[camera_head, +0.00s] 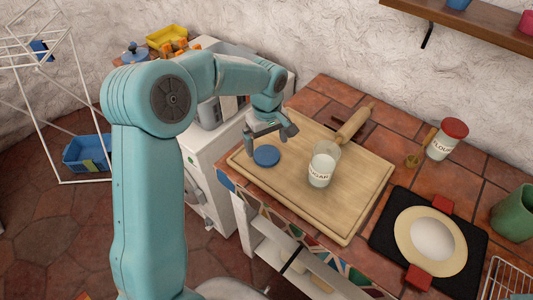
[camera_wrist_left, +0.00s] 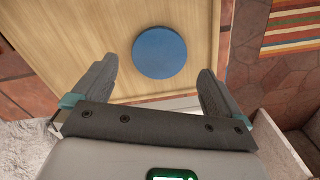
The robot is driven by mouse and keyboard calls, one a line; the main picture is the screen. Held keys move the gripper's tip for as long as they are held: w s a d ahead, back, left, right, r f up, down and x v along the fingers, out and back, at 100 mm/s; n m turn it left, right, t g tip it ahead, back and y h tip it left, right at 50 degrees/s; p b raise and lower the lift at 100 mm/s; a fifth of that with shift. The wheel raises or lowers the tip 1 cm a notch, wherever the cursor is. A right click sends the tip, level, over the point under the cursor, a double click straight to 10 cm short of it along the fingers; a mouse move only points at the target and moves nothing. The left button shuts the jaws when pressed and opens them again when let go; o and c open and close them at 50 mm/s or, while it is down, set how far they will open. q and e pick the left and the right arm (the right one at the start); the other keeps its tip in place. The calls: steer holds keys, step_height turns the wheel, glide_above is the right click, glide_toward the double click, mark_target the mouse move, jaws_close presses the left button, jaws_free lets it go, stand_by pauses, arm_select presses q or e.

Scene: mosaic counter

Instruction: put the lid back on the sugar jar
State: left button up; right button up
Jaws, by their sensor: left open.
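The sugar jar (camera_head: 321,167) stands upright and without a lid on the wooden board, its label facing me. A round blue lid (camera_head: 266,156) lies flat on the board to the left of the jar. The lid also shows in the left wrist view (camera_wrist_left: 159,52), beyond the fingertips. My left gripper (camera_head: 271,133) is open and empty above the board, just behind the lid in the head view. In the left wrist view its fingers (camera_wrist_left: 158,75) stand apart, with the lid ahead between them. My right gripper is not in view.
A red-lidded flour jar (camera_head: 441,146), a wooden dipper (camera_head: 414,158), a plate on a black mat (camera_head: 383,222) and a green pot (camera_head: 515,214) stand to the right.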

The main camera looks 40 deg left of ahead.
mark_target(267, 155)
arm_select(q)
steer(key=shift+f+p, duration=0.45)
steer(key=shift+f, duration=1.7)
steer(key=shift+w, duration=0.1)
steer(key=c, duration=0.9)
steer(key=shift+r, duration=0.15)
step_height(267, 155, up, 20)
steer(key=shift+f+b, duration=0.1)
steer(key=shift+b, duration=0.4)
